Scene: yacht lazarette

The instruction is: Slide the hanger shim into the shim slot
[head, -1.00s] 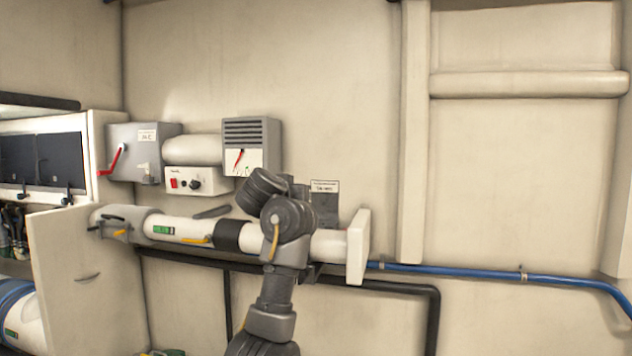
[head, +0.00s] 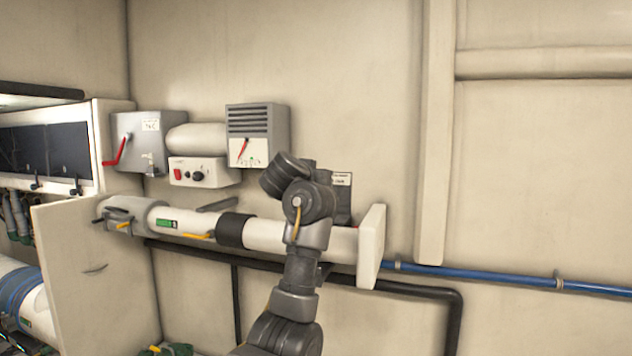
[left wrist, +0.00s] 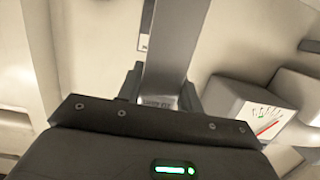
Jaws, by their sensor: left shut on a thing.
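My left gripper (left wrist: 162,88) is shut on the hanger shim (left wrist: 174,45), a flat grey metal strip with small lettering near its base. In the left wrist view the shim stands up from between the two dark fingers towards the pale wall. In the head view my left arm rises from the bottom and its wrist covers the fingers and the shim. A dark grey plate (head: 343,208) with a white label sits on the wall just right of my wrist, partly hidden. I cannot make out the shim slot's opening. My right gripper is in neither view.
A thick white pipe (head: 270,235) with an end flange (head: 372,246) runs behind my arm. Left of the arm are a vented gauge box (head: 257,135), a switch box (head: 199,172) and a red-levered box (head: 147,140).

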